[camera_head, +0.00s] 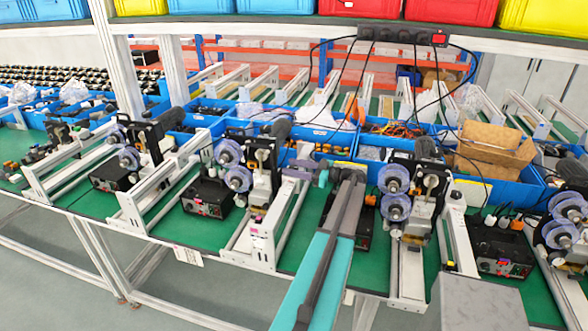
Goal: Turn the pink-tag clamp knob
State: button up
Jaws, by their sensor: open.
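A small pink tag (257,234) shows on the front end of a white rail fixture (240,256) in the middle of the green bench. A clamp knob beside the tag is too small to make out for sure. My arm reaches in from the bottom edge, and my gripper (311,168) is at its far end, right of and beyond the pink tag. The gripper is open and appears empty, apart from the tag. Its fingertips are small and hard to tell from the parts behind them.
Similar fixtures with clear purple-tinted rollers (228,153) and black control boxes (205,196) stand in a row along the bench. Blue bins (490,183) line the back, one with a cardboard box (495,150). Black cables (345,75) hang from a power strip (403,36) above.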

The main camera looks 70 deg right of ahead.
jog(key=shift+r+b, duration=0.9)
jog(key=shift+r, duration=0.15)
jog(key=shift+s+a+r+b, duration=0.15)
jog(key=shift+a+r+b, duration=0.25)
jog(key=shift+r, duration=0.15)
jog(key=s+a+r+b, duration=0.1)
jog(key=s+a+b, duration=0.1)
jog(key=a, duration=0.5)
jog(key=s+a+b, duration=0.3)
jog(key=a, duration=0.4)
jog(key=shift+s+r, duration=0.2)
jog(key=shift+r, duration=0.15)
jog(key=m+g+h+b, duration=0.4)
jog(key=m+h, duration=0.4)
jog(key=h, duration=0.3)
send_near(294, 168)
jog(key=shift+v, duration=1.35)
jog(key=shift+s+d+f+p, duration=0.1)
jog(key=shift+f+p, duration=0.2)
jog(key=shift+f, duration=0.15)
